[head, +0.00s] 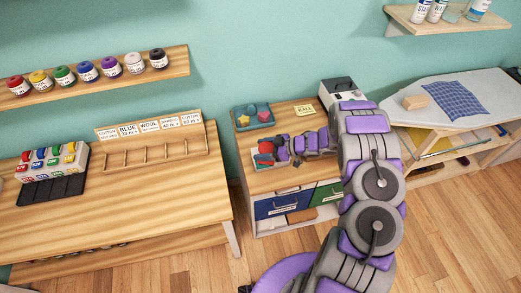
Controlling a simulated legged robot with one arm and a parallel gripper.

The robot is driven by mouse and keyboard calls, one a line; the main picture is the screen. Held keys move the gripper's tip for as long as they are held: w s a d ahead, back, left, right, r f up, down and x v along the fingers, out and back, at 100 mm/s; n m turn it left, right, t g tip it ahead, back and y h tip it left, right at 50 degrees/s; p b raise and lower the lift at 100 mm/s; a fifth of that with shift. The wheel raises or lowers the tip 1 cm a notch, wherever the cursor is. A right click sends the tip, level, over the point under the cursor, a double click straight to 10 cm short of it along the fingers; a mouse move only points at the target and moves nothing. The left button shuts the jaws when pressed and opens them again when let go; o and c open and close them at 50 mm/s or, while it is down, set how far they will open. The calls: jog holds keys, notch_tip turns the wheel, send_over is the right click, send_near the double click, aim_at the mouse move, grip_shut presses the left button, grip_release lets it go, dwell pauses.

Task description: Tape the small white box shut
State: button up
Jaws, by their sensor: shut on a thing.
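I cannot clearly make out a small white box or any tape in the head view. My gripper (280,151) reaches left over the wooden top of the low cabinet (290,180).
A teal tray (236,122) with coloured shapes, a yellow card (305,109) and a white machine with a dark top (338,86) stand on the cabinet. A wooden table (160,190) is left. An ironing board (490,95) with blue cloth (455,99) is right.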

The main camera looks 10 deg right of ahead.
aim_at(271, 147)
jog(key=shift+d, duration=0.4)
jog(key=shift+d, duration=0.1)
jog(key=shift+d, duration=0.95)
jog(key=shift+d+b, duration=0.15)
jog(key=shift+b, duration=0.15)
jog(key=shift+d, duration=0.85)
jog(key=shift+d+b, duration=0.2)
jog(key=shift+b, duration=0.15)
jog(key=shift+d, duration=0.8)
jog(key=shift+w+d, duration=0.1)
jog(key=shift+d, duration=0.05)
jog(key=shift+d+b, duration=0.55)
jog(key=shift+d, duration=0.35)
